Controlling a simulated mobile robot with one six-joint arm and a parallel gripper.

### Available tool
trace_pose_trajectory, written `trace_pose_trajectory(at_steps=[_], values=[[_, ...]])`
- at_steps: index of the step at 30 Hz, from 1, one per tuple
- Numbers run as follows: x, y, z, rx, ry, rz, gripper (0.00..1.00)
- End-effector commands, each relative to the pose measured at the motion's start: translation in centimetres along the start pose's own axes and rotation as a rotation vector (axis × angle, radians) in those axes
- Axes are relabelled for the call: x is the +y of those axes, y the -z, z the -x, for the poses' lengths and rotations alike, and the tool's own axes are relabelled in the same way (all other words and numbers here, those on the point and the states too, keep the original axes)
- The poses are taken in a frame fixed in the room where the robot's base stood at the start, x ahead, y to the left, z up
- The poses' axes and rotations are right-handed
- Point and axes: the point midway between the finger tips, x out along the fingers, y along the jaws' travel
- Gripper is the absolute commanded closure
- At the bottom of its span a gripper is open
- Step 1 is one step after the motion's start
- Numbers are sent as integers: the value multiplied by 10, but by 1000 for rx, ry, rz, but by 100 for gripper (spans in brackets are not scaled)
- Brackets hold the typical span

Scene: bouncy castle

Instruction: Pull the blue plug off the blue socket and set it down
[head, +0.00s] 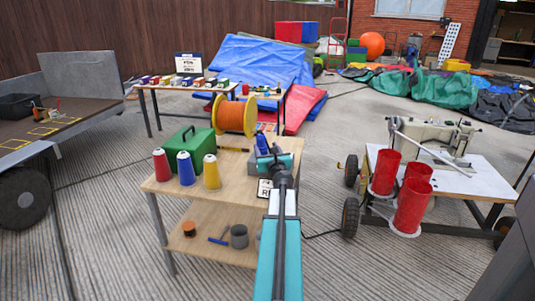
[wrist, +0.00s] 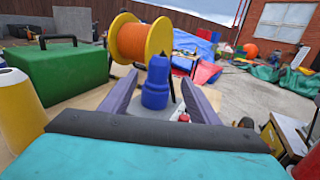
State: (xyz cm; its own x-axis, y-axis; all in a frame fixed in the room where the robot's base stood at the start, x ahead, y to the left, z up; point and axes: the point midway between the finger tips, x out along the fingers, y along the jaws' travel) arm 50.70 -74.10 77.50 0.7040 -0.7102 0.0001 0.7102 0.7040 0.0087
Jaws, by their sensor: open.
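The blue plug (wrist: 155,84) stands upright between the two fingers of my gripper (wrist: 158,95) in the wrist view. The fingers are apart, with a gap on each side of the plug. In the head view the blue plug (head: 262,143) shows just beyond my gripper (head: 270,155), over the wooden table.
On the table (head: 232,172) are an orange cable reel (head: 235,117), a green case (head: 188,150) and red, blue and yellow thread cones (head: 187,169). The reel stands close beyond the plug. A sewing-machine cart (head: 470,182) with red cylinders (head: 412,207) is at right.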

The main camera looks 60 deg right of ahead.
Motion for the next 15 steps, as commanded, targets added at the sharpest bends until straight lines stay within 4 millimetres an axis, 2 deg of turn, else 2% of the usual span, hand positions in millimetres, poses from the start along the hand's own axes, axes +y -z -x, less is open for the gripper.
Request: trace_pose_trajectory(at_steps=[15], values=[[-1,0,-47,0,0,0,44]])
